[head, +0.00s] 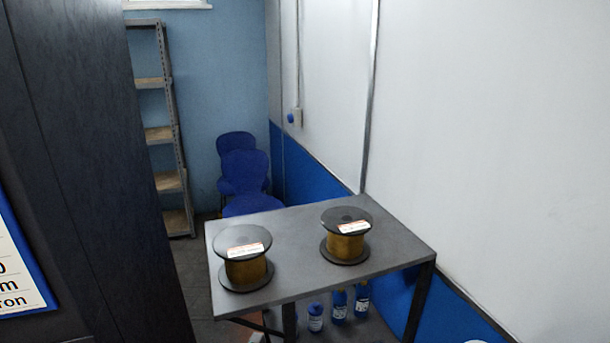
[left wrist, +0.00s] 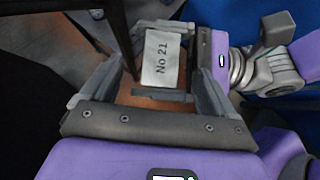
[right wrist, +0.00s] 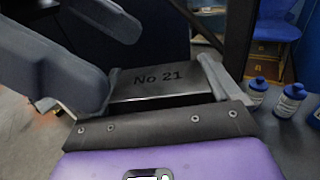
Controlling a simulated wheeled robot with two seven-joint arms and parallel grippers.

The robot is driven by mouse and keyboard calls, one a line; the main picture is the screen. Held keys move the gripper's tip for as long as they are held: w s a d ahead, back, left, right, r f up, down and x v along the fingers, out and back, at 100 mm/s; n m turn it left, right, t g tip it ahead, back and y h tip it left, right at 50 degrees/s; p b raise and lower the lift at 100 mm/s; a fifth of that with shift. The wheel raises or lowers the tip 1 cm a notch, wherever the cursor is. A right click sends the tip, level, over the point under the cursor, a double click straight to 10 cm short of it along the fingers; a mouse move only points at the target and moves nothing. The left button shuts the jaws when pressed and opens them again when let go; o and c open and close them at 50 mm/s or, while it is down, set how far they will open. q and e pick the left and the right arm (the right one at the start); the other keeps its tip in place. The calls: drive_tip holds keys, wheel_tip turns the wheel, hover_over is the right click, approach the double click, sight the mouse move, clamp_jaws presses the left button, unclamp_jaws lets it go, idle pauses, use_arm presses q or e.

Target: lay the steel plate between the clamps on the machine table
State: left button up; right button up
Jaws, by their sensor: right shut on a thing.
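The steel plate (right wrist: 158,88), a grey flat piece marked "No 21", lies between the two fingers of my right gripper (right wrist: 162,70), which is shut on it. The plate also shows in the left wrist view (left wrist: 160,62), its lettering turned sideways, with my right gripper reaching it from the right. My left gripper (left wrist: 154,66) has its fingers spread wide; the plate appears beyond and between them, with gaps at the sides. I cannot tell how far the plate is from the left fingers. Neither gripper shows in the head view. The clamps and the machine table are not identifiable.
In the head view a grey side table (head: 300,215) carries two wire spools (head: 245,262) (head: 347,238). Blue bottles (head: 340,304) stand below it. Blue chairs (head: 243,170) and a shelf rack (head: 160,130) are behind. A dark cabinet-like body (head: 90,130) fills the left.

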use_arm(q)
drive_tip(key=shift+a, duration=0.1)
drive_tip(key=shift+v, duration=3.6)
drive_tip(key=x, duration=0.8)
drive_tip(key=shift+w+d+f, duration=0.15)
drive_tip(key=shift+d+f, duration=0.1)
drive_tip(key=shift+f, duration=0.05)
drive_tip(key=shift+w+f, duration=0.1)
drive_tip(key=shift+a, duration=0.15)
